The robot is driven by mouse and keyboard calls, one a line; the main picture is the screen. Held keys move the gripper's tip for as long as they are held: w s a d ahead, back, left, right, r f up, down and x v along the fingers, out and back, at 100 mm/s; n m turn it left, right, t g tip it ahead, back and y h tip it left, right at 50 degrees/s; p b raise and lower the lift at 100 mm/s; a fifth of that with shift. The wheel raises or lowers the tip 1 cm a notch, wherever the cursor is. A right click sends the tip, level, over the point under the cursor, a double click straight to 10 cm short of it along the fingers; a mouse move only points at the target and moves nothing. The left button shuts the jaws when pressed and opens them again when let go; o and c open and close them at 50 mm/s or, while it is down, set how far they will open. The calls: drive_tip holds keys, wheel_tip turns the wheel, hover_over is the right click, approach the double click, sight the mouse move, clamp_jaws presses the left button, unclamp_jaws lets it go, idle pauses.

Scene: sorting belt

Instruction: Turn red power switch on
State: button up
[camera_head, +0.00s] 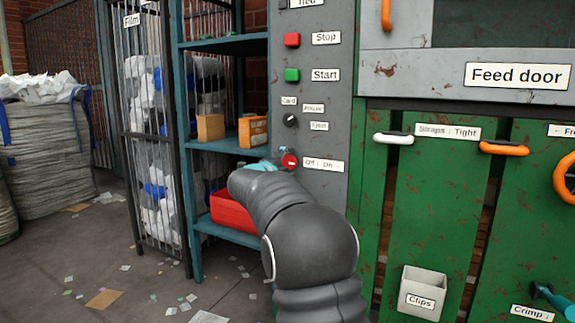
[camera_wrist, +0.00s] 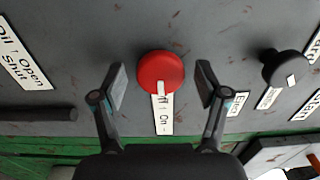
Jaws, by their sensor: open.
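The red power switch (camera_head: 289,160) is a round red knob with a pale bar on the grey control panel, left of the "Off : On" label (camera_head: 323,165). In the wrist view the red knob (camera_wrist: 161,70) sits between the two fingers, with its pale bar running down over part of the label (camera_wrist: 163,112). My gripper (camera_wrist: 161,84) is open, one finger on each side of the knob with gaps showing. Whether it overlaps the knob in depth I cannot tell. In the head view my arm hides most of the gripper.
A black selector knob (camera_head: 290,120), a green start button (camera_head: 292,75) and a red stop button (camera_head: 292,40) are higher on the panel. A blue shelf (camera_head: 222,145) with boxes and a red bin (camera_head: 232,215) stands left. Green doors (camera_head: 430,200) with handles are right.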

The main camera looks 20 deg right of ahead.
drive_tip(key=v, duration=1.2)
